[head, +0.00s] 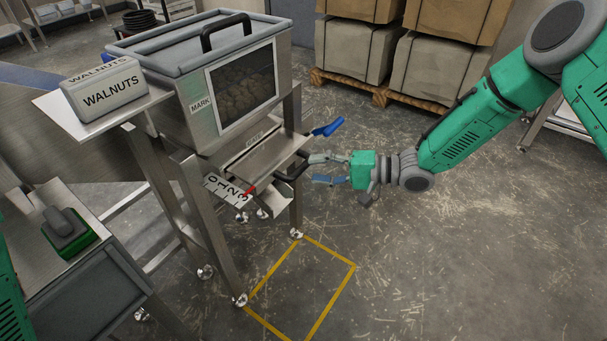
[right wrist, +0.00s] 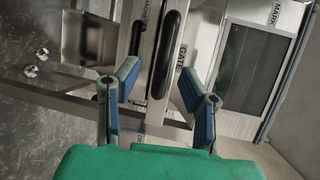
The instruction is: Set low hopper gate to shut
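The steel hopper (head: 180,105) has a window showing brown walnuts. Below it is a gate plate (head: 262,152) labelled GATE, with a black bar handle (head: 292,172) at its front. The handle also shows in the right wrist view (right wrist: 168,55). A red pointer (head: 249,191) sits near the 3 on a white 0-to-3 scale (head: 226,189). My right gripper (head: 318,169) is open and empty, just right of the handle. In the right wrist view, the handle lies between the two finger lines; contact cannot be told. My left gripper is out of view.
A blue lever (head: 327,128) sticks out just above my right gripper. A WALNUTS block (head: 104,92) stands on the side shelf. A bench with a green-based device (head: 69,233) is at left. Wrapped sacks on a pallet (head: 360,88) stand behind. The yellow-marked floor (head: 300,285) is clear.

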